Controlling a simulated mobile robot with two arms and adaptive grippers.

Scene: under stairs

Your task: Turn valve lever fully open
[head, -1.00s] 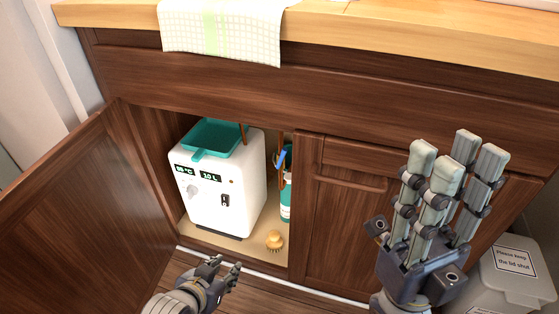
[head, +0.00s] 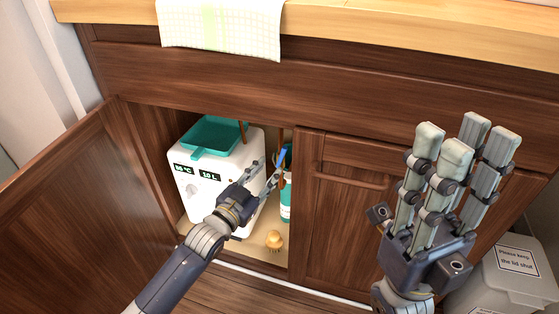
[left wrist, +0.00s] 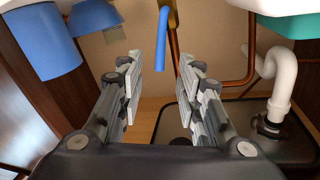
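The blue valve lever (head: 281,157) shows in the head view inside the open cabinet, slanting beside a copper pipe (head: 282,178). In the left wrist view the lever (left wrist: 162,38) appears long and narrow, hanging down from a brass-coloured valve body (left wrist: 172,14). My left gripper (head: 266,174) is inside the cabinet opening, just left of and below the lever. Its fingers (left wrist: 166,85) are spread, with nothing between them; the lever shows above and beyond the tips, apparently untouched. My right gripper (head: 467,142) is open and empty, fingers up, in front of the closed right door.
A white heater (head: 197,205) with a teal tray (head: 213,138) stands left of my left gripper. A teal bottle (head: 286,200) and a yellow brush (head: 274,240) are close by. The open door (head: 90,215) bounds the left; a bin (head: 510,280) stands right.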

